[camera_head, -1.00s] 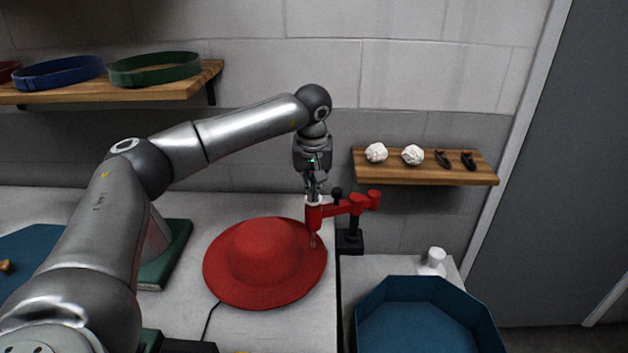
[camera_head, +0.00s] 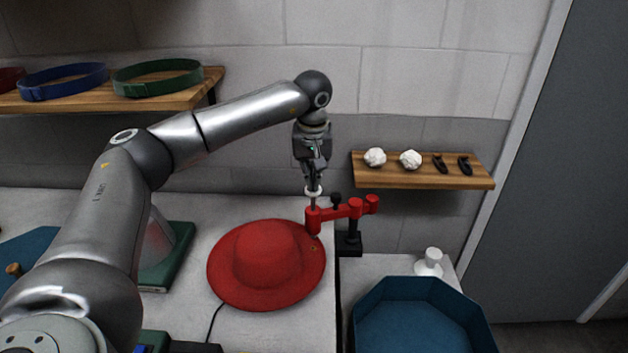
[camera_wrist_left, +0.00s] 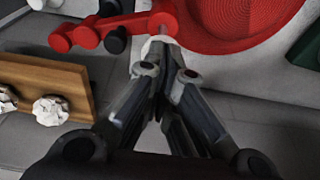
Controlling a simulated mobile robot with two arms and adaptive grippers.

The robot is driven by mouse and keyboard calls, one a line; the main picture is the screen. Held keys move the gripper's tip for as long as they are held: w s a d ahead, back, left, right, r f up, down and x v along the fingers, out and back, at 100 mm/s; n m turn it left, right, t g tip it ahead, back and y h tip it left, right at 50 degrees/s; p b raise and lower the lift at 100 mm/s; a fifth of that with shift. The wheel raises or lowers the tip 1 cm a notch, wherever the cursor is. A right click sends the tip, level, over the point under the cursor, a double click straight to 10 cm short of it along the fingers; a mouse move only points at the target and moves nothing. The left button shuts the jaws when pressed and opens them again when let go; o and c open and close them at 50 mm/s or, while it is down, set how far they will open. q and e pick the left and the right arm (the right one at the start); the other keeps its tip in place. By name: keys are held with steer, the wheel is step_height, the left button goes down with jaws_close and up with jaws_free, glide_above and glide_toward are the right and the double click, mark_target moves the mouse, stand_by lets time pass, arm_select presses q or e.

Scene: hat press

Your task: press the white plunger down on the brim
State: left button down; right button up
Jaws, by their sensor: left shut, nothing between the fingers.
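The white plunger (camera_head: 313,192) stands upright at the end of the red press arm (camera_head: 342,209). Its white top is clear above the arm, with a short length of rod showing between them. Below lies the red hat, and its brim (camera_head: 226,285) reaches under the arm's end. A small dark mark shows on the brim there. My left gripper (camera_head: 313,182) points down, shut and empty, right above the plunger top; I cannot tell if they touch. In the left wrist view the fingertips (camera_wrist_left: 160,70) partly cover the white plunger (camera_wrist_left: 154,46). My right gripper is not in view.
A black post (camera_head: 350,240) carries the press arm. A wooden shelf (camera_head: 385,173) with white lumps and dark pieces is right of my gripper. A blue tray (camera_head: 415,283) and a white knobbed object (camera_head: 430,262) are at lower right. Belts lie on the upper left shelf (camera_head: 150,90).

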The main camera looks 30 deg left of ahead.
arm_select(q)
steer(key=shift+r+p, duration=2.1)
steer(key=shift+r, duration=0.9)
steer(key=shift+f, duration=0.15)
